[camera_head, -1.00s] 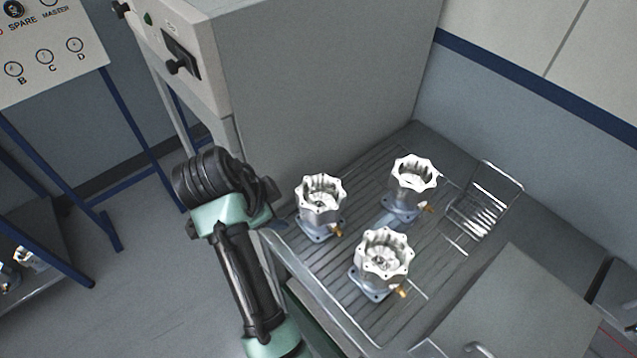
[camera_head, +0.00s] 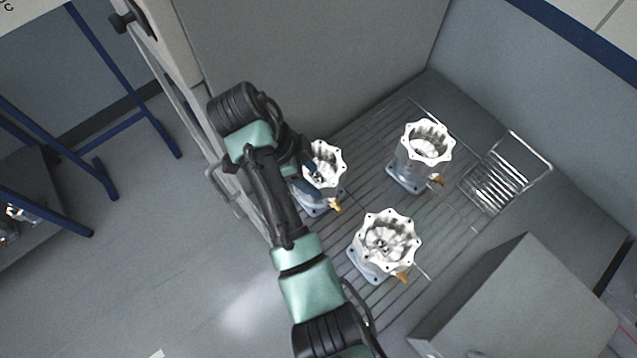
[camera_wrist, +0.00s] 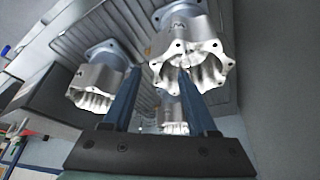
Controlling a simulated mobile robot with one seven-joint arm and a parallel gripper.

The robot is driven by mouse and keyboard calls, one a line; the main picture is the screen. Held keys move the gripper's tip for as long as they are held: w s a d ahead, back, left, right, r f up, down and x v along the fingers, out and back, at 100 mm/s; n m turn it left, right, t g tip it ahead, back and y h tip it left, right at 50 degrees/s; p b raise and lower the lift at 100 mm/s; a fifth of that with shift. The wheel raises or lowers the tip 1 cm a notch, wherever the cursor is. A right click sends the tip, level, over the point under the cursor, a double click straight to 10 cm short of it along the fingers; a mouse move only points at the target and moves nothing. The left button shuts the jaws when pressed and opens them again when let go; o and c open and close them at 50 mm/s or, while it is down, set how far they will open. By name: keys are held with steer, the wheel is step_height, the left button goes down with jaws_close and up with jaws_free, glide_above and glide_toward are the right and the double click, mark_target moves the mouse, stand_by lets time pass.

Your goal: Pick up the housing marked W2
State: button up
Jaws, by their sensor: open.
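Three silvery machined housings with scalloped open rims stand upright on a grooved tray: a left one (camera_head: 327,165), a back right one (camera_head: 424,150) and a front one (camera_head: 385,240). No W2 mark is legible in the head view. My gripper (camera_head: 303,170) is at the left housing, partly covering its left side. In the wrist view my gripper (camera_wrist: 160,72) has its two blue fingers apart, with nothing held. The nearest housing (camera_wrist: 188,52) there carries a small dark mark I cannot read. Another housing (camera_wrist: 97,80) is left of the fingers, and a third (camera_wrist: 173,114) shows between them.
A wire rack (camera_head: 495,185) lies on the tray's right side. A large grey box (camera_head: 520,310) stands at the front right. A grey cabinet wall (camera_head: 310,60) rises behind the left housing. Brass fittings stick out low on the housings.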

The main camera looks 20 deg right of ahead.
mark_target(318, 185)
steer(key=shift+s+d+f, duration=0.1)
steer(key=shift+d+f, duration=0.1)
steer(key=shift+f, duration=0.35)
steer(key=shift+s+d+f, duration=0.1)
steer(key=shift+s+f, duration=0.1)
steer(key=shift+f, duration=0.05)
steer(key=p+x, duration=0.2)
steer(key=x, duration=0.2)
steer(key=shift+f, duration=0.45)
jaws_close()
stand_by(0.4)
steer(key=shift+w+r, duration=0.15)
